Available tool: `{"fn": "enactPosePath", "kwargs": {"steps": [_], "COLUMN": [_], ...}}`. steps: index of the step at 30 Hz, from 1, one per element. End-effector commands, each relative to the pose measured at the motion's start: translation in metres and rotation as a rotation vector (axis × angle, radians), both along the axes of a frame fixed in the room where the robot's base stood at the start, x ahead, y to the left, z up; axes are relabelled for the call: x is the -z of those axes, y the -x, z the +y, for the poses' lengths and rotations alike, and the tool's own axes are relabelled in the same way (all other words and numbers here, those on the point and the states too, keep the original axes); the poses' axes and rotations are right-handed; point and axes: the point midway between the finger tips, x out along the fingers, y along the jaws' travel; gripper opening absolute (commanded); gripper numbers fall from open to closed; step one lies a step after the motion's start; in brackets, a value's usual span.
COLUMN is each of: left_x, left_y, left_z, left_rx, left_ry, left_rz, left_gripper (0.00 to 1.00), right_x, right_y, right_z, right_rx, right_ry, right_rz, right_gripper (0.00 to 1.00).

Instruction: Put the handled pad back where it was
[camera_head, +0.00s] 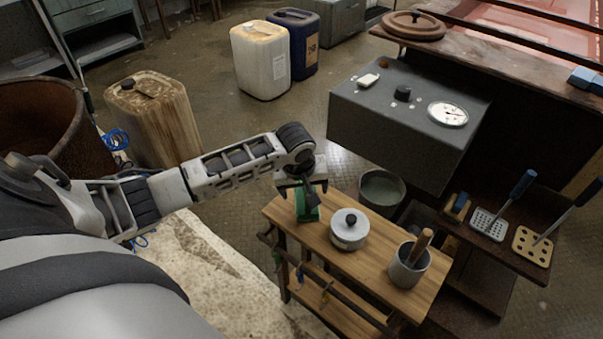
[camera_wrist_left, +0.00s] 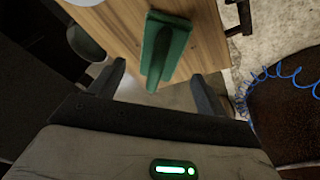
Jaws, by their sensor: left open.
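The green handled pad (camera_head: 309,214) lies at the left end of the wooden rack's top board (camera_head: 382,256). In the left wrist view the pad (camera_wrist_left: 181,24) shows its long raised handle facing up, the near end reaching toward the board's edge. My left gripper (camera_head: 302,193) is over the pad, pointing down and partly hiding it. In the left wrist view its fingers (camera_wrist_left: 158,75) are spread, one to each side of the handle's near end, with gaps on both sides. It holds nothing. My right gripper is out of view.
A grey box with a gauge (camera_head: 405,115) is behind. Tools hang from a rail (camera_head: 325,285) along the rack's front.

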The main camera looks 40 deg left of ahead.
Motion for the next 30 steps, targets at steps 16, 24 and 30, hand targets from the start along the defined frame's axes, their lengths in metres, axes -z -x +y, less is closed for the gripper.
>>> {"fn": "enactPosePath", "kwargs": {"steps": [16, 24, 30], "left_x": [-0.075, -0.007, -0.004], "left_y": [0.025, 0.081, 0.139], "left_z": [-0.013, -0.120, -0.160], "left_rx": [0.032, 0.484, 0.720], "left_ry": [0.011, 0.122, 0.002], "left_rz": [-0.008, -0.270, -0.569], "left_gripper": [0.76, 0.76, 0.76], "right_x": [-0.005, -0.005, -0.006], "right_y": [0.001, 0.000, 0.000], "right_z": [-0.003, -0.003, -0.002], "right_rx": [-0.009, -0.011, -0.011], "right_ry": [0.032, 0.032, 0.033], "right_rz": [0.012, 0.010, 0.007], "right_gripper": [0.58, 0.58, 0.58]}}
